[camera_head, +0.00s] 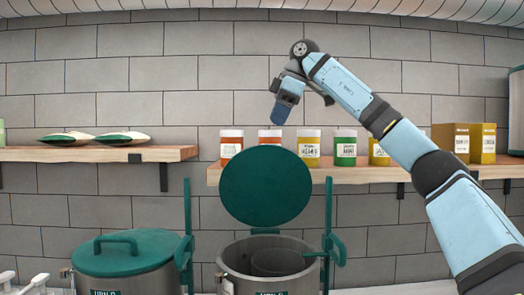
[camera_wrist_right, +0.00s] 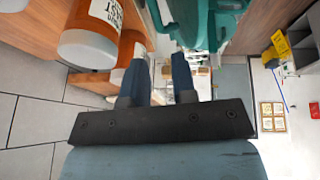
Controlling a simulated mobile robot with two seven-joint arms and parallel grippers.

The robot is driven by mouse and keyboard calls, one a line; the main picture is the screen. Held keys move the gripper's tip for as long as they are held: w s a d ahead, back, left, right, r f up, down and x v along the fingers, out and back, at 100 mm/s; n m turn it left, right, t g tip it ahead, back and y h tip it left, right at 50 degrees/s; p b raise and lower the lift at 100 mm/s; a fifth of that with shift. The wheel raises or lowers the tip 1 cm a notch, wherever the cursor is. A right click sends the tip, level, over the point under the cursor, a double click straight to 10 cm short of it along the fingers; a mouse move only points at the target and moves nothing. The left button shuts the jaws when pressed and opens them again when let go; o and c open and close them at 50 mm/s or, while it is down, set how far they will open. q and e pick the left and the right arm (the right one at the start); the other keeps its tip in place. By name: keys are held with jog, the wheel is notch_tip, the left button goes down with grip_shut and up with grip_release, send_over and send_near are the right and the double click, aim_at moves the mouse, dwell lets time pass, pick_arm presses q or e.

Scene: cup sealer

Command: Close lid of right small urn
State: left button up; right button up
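The right small urn (camera_head: 238,262) is a grey metal pot at the bottom centre of the head view. Its round green lid (camera_head: 265,187) stands raised, and the pot's inside shows below it. My right gripper (camera_head: 279,113) hangs above the lid, in front of the shelf jars, pointing down and apart from the lid. In the right wrist view my right gripper (camera_wrist_right: 159,60) has its two blue fingers apart with nothing between them. Green urn parts (camera_wrist_right: 212,22) show beyond the fingertips there. My left gripper is not in view.
A left urn (camera_head: 130,252) has its green lid down. A right wooden shelf (camera_head: 375,174) holds several jars and yellow boxes (camera_head: 463,143). An orange jar (camera_wrist_right: 92,35) is close to my right fingers. A left shelf (camera_head: 90,154) holds two pouches.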

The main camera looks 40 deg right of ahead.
aim_at(263, 150)
jog(key=p+x, duration=0.1)
jog(key=x, duration=0.8)
jog(key=shift+w+f, duration=0.3)
jog(key=shift+f, duration=0.05)
grip_shut()
